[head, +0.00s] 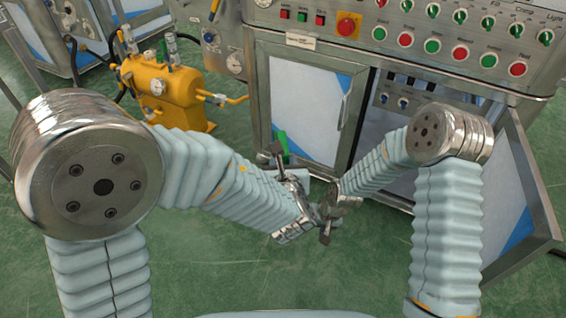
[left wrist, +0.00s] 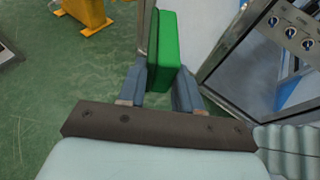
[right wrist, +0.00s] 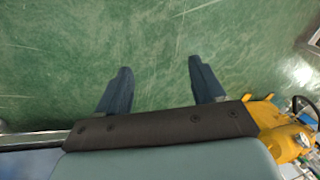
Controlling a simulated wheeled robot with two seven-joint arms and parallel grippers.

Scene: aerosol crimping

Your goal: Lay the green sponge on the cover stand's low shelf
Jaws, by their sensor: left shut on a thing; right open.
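The green sponge (left wrist: 172,50) has a dark layer on one side. My left gripper (left wrist: 158,84) is shut on it, and the sponge sticks out beyond the fingers in the left wrist view. In the head view a small green part of the sponge (head: 282,142) shows in front of the cabinet's pale door, with the rest hidden. My right gripper (head: 326,230) is low near the middle of the head view. In the right wrist view it is open and empty (right wrist: 158,72) over bare floor. I cannot make out the cover stand or its low shelf.
A steel machine cabinet stands ahead, with a closed left door (head: 305,110) and a right door (head: 510,195) swung open. Its button panel (head: 440,35) is above. A yellow pump unit (head: 165,92) stands at the left. The green floor (head: 240,265) near me is clear.

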